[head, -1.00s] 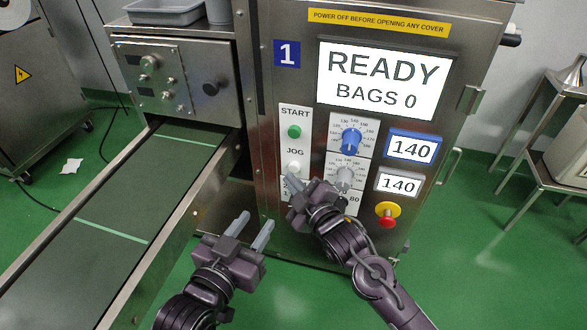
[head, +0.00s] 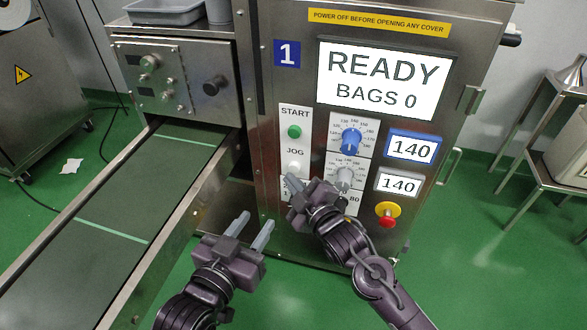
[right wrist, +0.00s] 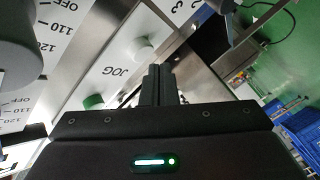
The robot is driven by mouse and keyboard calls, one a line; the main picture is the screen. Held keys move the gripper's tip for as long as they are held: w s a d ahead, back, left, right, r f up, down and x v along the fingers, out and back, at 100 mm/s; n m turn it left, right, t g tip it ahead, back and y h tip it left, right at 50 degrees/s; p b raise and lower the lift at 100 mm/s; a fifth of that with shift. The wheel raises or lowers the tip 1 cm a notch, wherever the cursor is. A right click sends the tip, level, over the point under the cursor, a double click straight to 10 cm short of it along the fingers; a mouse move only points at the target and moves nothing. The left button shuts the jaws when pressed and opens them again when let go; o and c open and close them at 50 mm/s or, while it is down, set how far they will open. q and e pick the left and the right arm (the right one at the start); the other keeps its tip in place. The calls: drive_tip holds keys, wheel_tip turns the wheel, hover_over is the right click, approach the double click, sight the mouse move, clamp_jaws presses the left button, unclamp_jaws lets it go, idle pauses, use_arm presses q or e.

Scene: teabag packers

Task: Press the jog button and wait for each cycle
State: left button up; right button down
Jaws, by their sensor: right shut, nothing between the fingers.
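The white jog button (head: 294,168) sits under the JOG label on the machine's panel, below the green start button (head: 294,131). In the right wrist view the jog button (right wrist: 142,47) stands out just beyond the fingertips, with a small gap seeming to show. My right gripper (head: 289,180) is shut and empty, its tips just below the jog button in the head view. My left gripper (head: 253,226) is open and empty, over the floor between conveyor and machine. The screen (head: 384,80) reads READY, BAGS 0.
A blue knob (head: 351,139) and a grey knob (head: 345,178) sit right of the buttons, with two displays reading 140. A red emergency stop (head: 388,220) is lower right. The empty-looking conveyor (head: 120,205) runs along the left.

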idle(0.7)
drive_tip(key=shift+w+d, duration=0.15)
drive_tip(key=shift+w, duration=0.3)
